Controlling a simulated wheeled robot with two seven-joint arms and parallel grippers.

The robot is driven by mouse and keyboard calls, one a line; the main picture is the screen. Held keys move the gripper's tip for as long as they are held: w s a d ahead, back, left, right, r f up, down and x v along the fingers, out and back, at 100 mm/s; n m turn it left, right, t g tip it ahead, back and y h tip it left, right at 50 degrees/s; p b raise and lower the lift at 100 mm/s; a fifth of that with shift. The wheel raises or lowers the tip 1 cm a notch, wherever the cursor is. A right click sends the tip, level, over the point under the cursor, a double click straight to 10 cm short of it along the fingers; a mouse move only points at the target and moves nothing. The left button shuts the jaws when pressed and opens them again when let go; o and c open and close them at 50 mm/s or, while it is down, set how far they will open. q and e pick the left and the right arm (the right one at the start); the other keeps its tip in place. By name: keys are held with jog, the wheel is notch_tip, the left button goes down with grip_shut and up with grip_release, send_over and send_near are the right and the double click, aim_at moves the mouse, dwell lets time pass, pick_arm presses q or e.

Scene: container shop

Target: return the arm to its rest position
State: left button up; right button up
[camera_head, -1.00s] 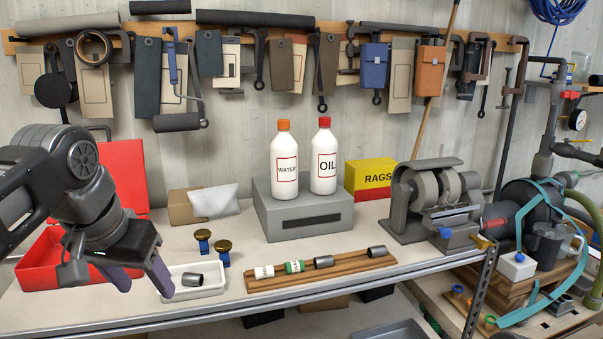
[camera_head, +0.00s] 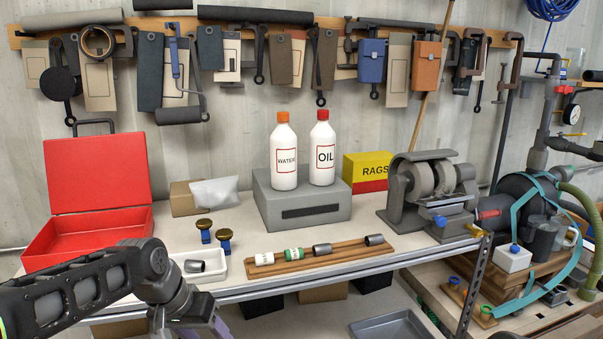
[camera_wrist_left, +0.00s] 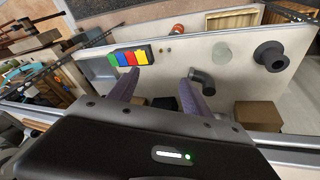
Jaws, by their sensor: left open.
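My left arm comes in low from the left in the head view, in front of the workbench's (camera_head: 330,272) front edge. My left gripper (camera_head: 205,332) is at the bottom edge of that view, partly cut off. In the left wrist view my left gripper (camera_wrist_left: 160,74) has its two purple fingers spread, with nothing between them. My right gripper does not show.
The bench holds a red toolbox (camera_head: 98,175), a white tray (camera_head: 212,270) with a dark cylinder, a wooden rack (camera_head: 340,256), two bottles on a grey block (camera_head: 302,209) and a grinder (camera_head: 430,190). The wrist view shows a black pipe elbow (camera_wrist_left: 203,80) and coloured blocks (camera_wrist_left: 130,57) near the fingers.

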pick_arm(q)
jog(key=s+d+f+g+h+b, duration=0.1)
jog(key=s+d+f, duration=0.15)
jog(key=f, duration=0.65)
jog(key=s+d+f+n, duration=0.1)
jog(key=s+d+f, duration=0.15)
jog(key=f, duration=0.65)
jog(key=s+d+f+g+h+b, duration=0.1)
jog(key=s+d+f, duration=0.15)
jog(key=f, duration=0.65)
jog(key=s+d+f+n+g+b, duration=0.1)
jog(key=s+d+f+n, duration=0.1)
jog(key=s+f, duration=1.4)
jog(key=shift+s+d+f+y, duration=0.2)
jog(key=shift+s+d+y, duration=0.25)
jog(key=shift+s, duration=0.7)
